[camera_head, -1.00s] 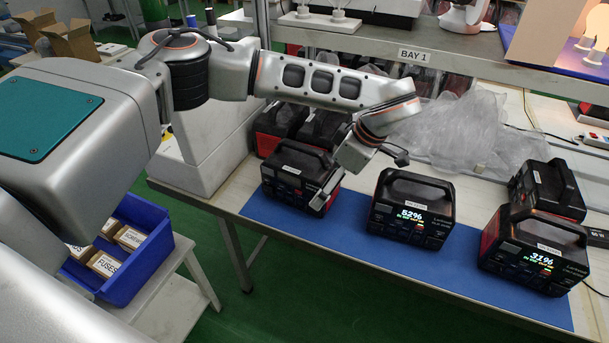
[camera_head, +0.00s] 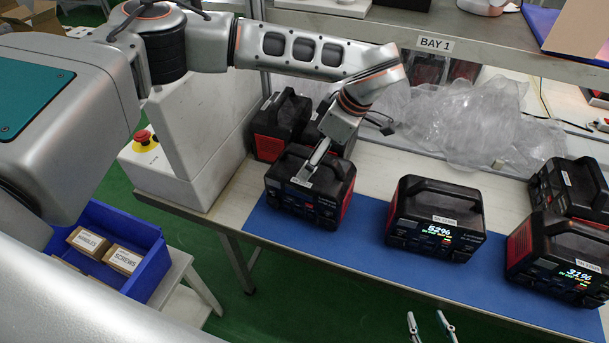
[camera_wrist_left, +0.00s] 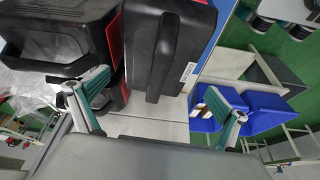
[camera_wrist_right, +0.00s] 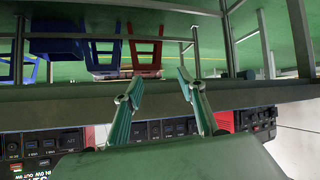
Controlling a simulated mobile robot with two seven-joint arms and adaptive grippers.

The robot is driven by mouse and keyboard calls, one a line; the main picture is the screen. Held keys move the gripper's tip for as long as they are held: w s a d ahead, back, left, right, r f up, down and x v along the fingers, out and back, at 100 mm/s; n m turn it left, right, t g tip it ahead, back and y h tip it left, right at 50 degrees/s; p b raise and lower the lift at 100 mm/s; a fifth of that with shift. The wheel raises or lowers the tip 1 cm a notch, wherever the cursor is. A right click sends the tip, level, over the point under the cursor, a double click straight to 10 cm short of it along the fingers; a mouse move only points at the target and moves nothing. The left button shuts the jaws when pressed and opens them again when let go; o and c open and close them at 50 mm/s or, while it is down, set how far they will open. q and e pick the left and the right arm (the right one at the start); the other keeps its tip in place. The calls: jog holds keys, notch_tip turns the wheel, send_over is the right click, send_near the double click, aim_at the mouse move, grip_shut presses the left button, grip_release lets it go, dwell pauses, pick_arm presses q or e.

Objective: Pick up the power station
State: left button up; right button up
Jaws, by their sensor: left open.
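Several black-and-red power stations with top handles stand on the bench. The nearest to my left gripper (camera_head: 318,158) is the left front one (camera_head: 325,205), its display unlit. My left gripper is over the left front station's top. In the left wrist view its open fingers (camera_wrist_left: 158,102) stand either side of the station's handle (camera_wrist_left: 165,50), with nothing between them gripped. My right gripper (camera_head: 430,322) is open and empty at the bottom edge, in front of the bench. It also shows in the right wrist view (camera_wrist_right: 157,84).
A blue mat (camera_head: 365,225) lies under the front stations. More stations (camera_head: 280,125) stand behind, left and right. Clear plastic wrap (camera_head: 470,120) lies at the back under the BAY 1 shelf (camera_head: 400,35). A blue bin of boxes (camera_head: 150,275) is at lower left.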

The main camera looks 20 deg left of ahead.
pick_arm(q)
jog(key=shift+w+a+f, duration=0.1)
jog(key=shift+a+f, duration=0.05)
jog(key=shift+f, duration=0.1)
jog(key=shift+x, duration=1.15)
jog(key=x, duration=0.2)
jog(key=p+x, duration=0.1)
jog(key=x, duration=0.1)
jog(key=shift+w+a, duration=0.2)
jog(key=shift+a, duration=0.05)
jog(key=shift+a+f, duration=0.1)
jog(key=shift+f, duration=0.2)
pick_arm(e)
jog(key=shift+s+d+f+h, duration=0.3)
jog(key=shift+s+d+f, duration=0.4)
jog(key=shift+d, duration=0.15)
pick_arm(q)
jog(key=shift+f, duration=0.25)
pick_arm(e)
jog(key=shift+w+a+r, duration=0.1)
jog(key=shift+w+r, duration=0.05)
jog(key=shift+r, duration=0.2)
